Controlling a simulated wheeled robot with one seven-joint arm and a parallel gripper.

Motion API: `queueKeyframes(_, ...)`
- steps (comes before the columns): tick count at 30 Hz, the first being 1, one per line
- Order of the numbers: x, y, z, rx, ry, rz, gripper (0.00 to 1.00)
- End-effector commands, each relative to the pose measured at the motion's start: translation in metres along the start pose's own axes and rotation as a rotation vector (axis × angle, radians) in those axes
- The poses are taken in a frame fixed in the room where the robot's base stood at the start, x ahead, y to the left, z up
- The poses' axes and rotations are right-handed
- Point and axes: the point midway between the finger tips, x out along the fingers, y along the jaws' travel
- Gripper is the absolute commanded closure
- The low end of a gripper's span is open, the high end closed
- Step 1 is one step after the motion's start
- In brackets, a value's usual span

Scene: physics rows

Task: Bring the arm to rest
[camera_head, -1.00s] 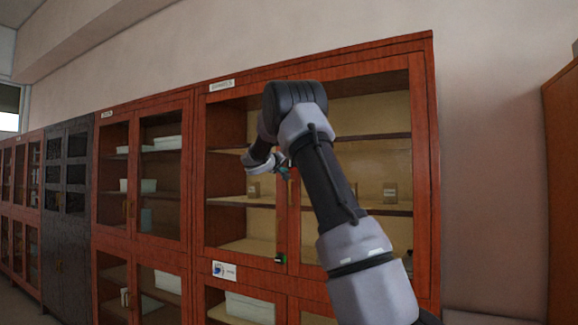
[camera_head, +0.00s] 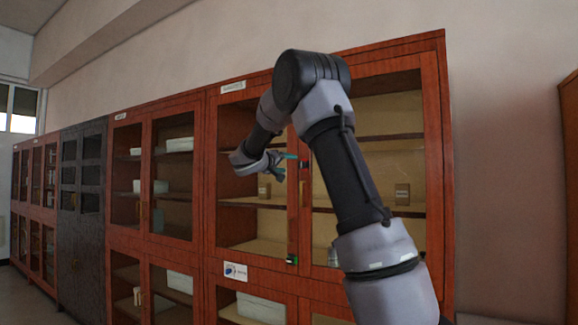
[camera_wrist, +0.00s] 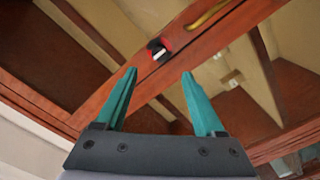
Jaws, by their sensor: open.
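My arm reaches up and bends over in front of a red-brown glass-fronted cabinet (camera_head: 330,243). My gripper (camera_head: 283,166) is near the middle door frames of the cabinet in the head view. In the wrist view, my gripper (camera_wrist: 158,85) shows two teal fingers spread apart with nothing between them. Beyond the fingertips is a red-brown door frame (camera_wrist: 120,98) with a small black and red fitting (camera_wrist: 158,50) on it. I cannot tell the exact gap between the fingers and the cabinet.
More red-brown cabinets (camera_head: 109,233) and a dark grey cabinet (camera_head: 82,252) line the wall to the left. A wooden cabinet (camera_head: 569,170) stands at the right edge. A brass-coloured handle (camera_wrist: 208,14) is in the wrist view. Small boxes (camera_head: 402,194) sit on shelves.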

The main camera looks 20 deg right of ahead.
Motion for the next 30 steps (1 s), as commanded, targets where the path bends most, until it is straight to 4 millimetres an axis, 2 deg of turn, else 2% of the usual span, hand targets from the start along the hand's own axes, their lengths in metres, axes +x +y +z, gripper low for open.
queueKeyframes(12,0.001,0.003,0.004,0.005,-0.014,-0.005,0.29)
queueKeyframes(14,0.000,0.011,0.014,0.015,-0.048,-0.020,0.29)
queueKeyframes(17,-0.007,0.030,0.051,0.045,-0.165,-0.078,0.29)
queueKeyframes(18,-0.013,0.039,0.071,0.063,-0.229,-0.117,0.29)
queueKeyframes(20,-0.029,0.052,0.105,0.094,-0.329,-0.189,0.29)
queueKeyframes(21,-0.043,0.059,0.126,0.116,-0.393,-0.245,0.29)
queueKeyframes(23,-0.068,0.067,0.157,0.151,-0.482,-0.333,0.29)
queueKeyframes(27,-0.137,0.077,0.213,0.247,-0.639,-0.551,0.29)
queueKeyframes(29,-0.170,0.080,0.232,0.294,-0.686,-0.645,0.29)
queueKeyframes(30,-0.193,0.080,0.242,0.326,-0.711,-0.709,0.29)
